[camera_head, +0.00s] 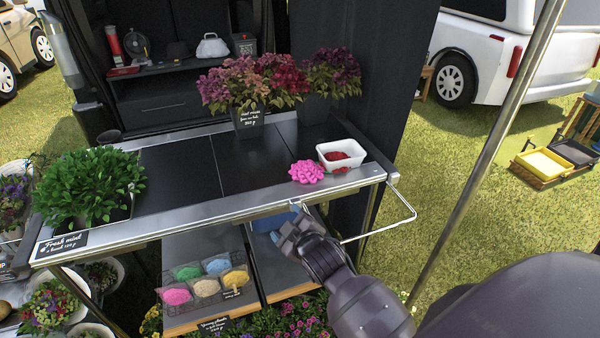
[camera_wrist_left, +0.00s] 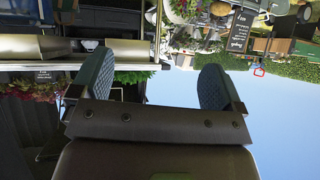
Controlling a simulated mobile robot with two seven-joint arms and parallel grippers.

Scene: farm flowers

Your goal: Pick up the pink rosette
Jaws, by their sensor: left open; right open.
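The pink rosette (camera_head: 306,172) lies on the front right part of the table (camera_head: 180,207), near its metal edge. A white square bowl (camera_head: 341,155) with red contents stands just behind it to the right. My right gripper (camera_head: 291,226) is in front of and below the rosette, apart from it, seen from behind; its finger gap is hard to make out. My left gripper (camera_wrist_left: 157,85) shows only in the left wrist view. Its two fingers are wide apart with nothing between them. The rosette cannot be made out in that view.
Potted purple and red flowers (camera_head: 262,85) stand at the table's back. A leafy green plant (camera_head: 88,186) stands at the left end. A wire handle (camera_head: 405,222) sticks out at the right. The dark tabletop's middle is clear.

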